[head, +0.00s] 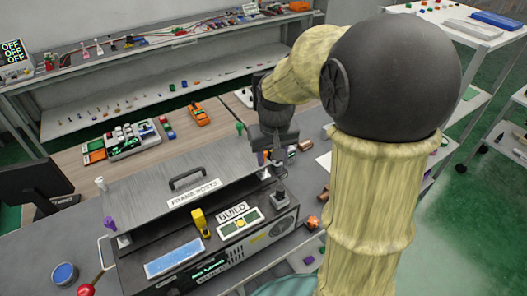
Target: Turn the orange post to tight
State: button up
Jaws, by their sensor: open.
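My gripper (277,163) points down over the right end of a dark grey box-like fixture (150,200) with a label reading FRAME POSTS (193,194). The gripper is open. I cannot pick out the orange post for certain; the gripper and wrist cover the fixture's right end. A white post (100,184) and a purple post (109,223) stand at the fixture's left end. A green post (239,128) shows behind it, left of my wrist. I cannot tell whether the gripper touches anything.
The lower front panel carries a BUILD label (232,211), a yellow piece (199,222) and a blue strip (174,258). A red-knobbed lever (86,289) and a blue cup (65,273) are front left. An orange-brown piece (312,222) lies right. Shelves stand behind.

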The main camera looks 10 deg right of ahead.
jog(key=w+r+g, duration=0.1)
jog(key=w+r, duration=0.7)
jog(key=w, duration=0.2)
jog(key=shift+w+d+r+g, duration=0.15)
jog(key=shift+w+r+g, duration=0.05)
jog(key=shift+r+g, duration=0.15)
jog(key=shift+d, duration=0.1)
notch_tip(320, 180, down, 18)
jog(key=p, duration=0.3)
jog(key=shift+s+r+p, duration=0.1)
jog(key=shift+r+p, duration=0.15)
jog(key=shift+p, duration=0.15)
grip_shut()
